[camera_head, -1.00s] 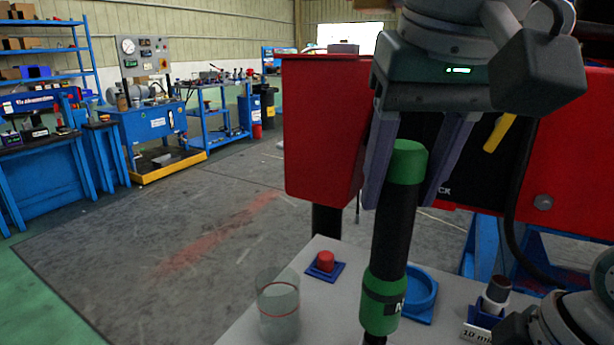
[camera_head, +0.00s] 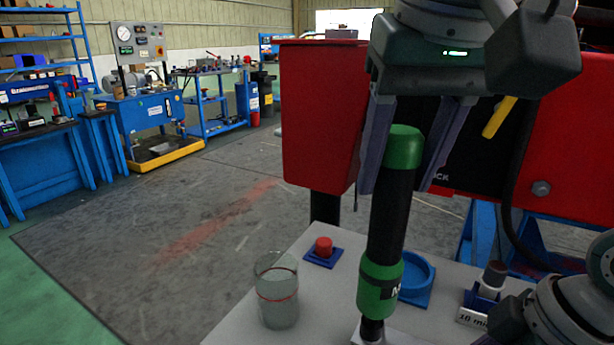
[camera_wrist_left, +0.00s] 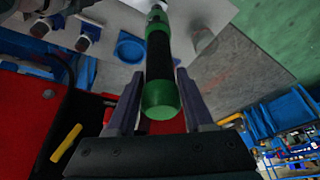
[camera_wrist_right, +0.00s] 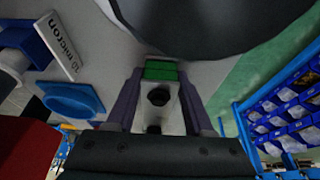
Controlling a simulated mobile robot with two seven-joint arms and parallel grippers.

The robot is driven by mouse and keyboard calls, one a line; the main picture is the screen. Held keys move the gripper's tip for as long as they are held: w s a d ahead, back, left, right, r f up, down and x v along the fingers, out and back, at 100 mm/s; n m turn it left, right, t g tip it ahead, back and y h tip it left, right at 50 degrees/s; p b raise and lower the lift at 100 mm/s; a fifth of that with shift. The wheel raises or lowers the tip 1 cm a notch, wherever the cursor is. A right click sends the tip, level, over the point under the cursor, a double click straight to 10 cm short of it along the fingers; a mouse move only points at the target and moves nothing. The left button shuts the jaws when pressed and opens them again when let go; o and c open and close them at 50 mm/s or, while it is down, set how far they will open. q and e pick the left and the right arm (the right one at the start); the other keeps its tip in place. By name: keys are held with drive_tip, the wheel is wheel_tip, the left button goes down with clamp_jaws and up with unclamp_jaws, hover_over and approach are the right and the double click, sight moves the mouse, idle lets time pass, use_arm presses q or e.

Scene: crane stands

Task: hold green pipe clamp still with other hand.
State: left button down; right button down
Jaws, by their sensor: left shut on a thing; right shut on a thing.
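My left gripper (camera_head: 412,150) is shut on the green cap of a green-and-black cylinder (camera_head: 390,222). The cylinder hangs slightly tilted, with a green band low down. In the left wrist view its green end (camera_wrist_left: 160,98) sits between my fingers. Its dark lower tip is by a white piece (camera_head: 398,338) at the bottom edge of the head view. In the right wrist view my right gripper (camera_wrist_right: 160,85) is shut on the green pipe clamp (camera_wrist_right: 161,70), a small green block with a pale, dark-holed part. In the head view the right gripper's fingers are out of frame.
On the grey table stand a glass beaker (camera_head: 276,290), a red knob on a blue base (camera_head: 323,250), a blue ring tray (camera_head: 418,280) and a blue holder (camera_head: 485,295) by a "10 micron" label. A red cabinet (camera_head: 318,120) is behind. Open floor lies left.

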sight(404, 130)
use_arm(q)
drive_tip(key=shift+s+d, duration=0.15)
drive_tip(key=shift+d, duration=0.1)
idle(0.5)
drive_tip(key=shift+a+r, duration=0.1)
drive_tip(key=shift+r, duration=2.5)
use_arm(e)
drive_tip(key=shift+c, duration=1)
unclamp_jaws()
